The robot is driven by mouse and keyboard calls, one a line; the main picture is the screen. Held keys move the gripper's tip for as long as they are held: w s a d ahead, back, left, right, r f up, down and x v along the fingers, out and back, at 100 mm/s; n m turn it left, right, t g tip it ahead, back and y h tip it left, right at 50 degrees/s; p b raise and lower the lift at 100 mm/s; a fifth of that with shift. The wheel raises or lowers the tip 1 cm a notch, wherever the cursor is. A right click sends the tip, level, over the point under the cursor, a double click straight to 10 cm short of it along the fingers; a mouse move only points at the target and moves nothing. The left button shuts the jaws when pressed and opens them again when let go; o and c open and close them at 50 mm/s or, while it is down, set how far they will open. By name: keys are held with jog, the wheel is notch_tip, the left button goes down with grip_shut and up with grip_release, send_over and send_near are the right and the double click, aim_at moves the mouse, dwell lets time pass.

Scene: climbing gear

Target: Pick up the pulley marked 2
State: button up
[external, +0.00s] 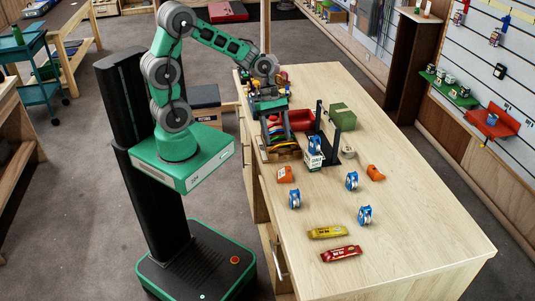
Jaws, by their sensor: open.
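Several small blue-and-white pulleys are on the wooden table in the external view. One pulley (295,198) stands at the left, one (352,180) farther back to the right, and one (365,214) nearer the front right. Another blue item (316,144), perhaps a pulley, shows at the dark stand above the white chalk box. The number marks are too small to read, so I cannot tell which is marked 2. My gripper (268,104) is open at the table's back left, above colourful gear and well apart from the three pulleys on the tabletop.
A dark upright stand (333,130), a red bin (301,120) and a green box (342,117) are near my gripper. Orange pieces (285,174) (375,173) lie around the pulleys. Yellow (327,232) and red (340,254) bars lie in front. The table's right side is clear.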

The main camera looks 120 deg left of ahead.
jog(key=d+f+m+g, duration=0.2)
jog(key=d+m+g, duration=0.15)
jog(key=d, duration=0.45)
jog(key=m+t+y+b, duration=0.9)
jog(key=m+y+b, duration=0.25)
jog(key=m, duration=0.45)
send_near(290, 199)
jog(key=w+a+f, duration=0.1)
jog(key=f, duration=0.1)
jog(key=shift+y, duration=0.35)
jog(key=p+x, duration=0.1)
jog(key=x, duration=0.4)
jog(key=r+p+x, duration=0.1)
jog(key=x, duration=0.1)
jog(key=shift+w+a+f+p, duration=0.15)
jog(key=shift+w+a+p, duration=0.1)
jog(key=shift+w+p, duration=0.1)
jog(key=shift+w+a+f, duration=0.15)
jog(key=shift+w+f, duration=0.05)
jog(key=shift+w, duration=0.05)
grip_shut()
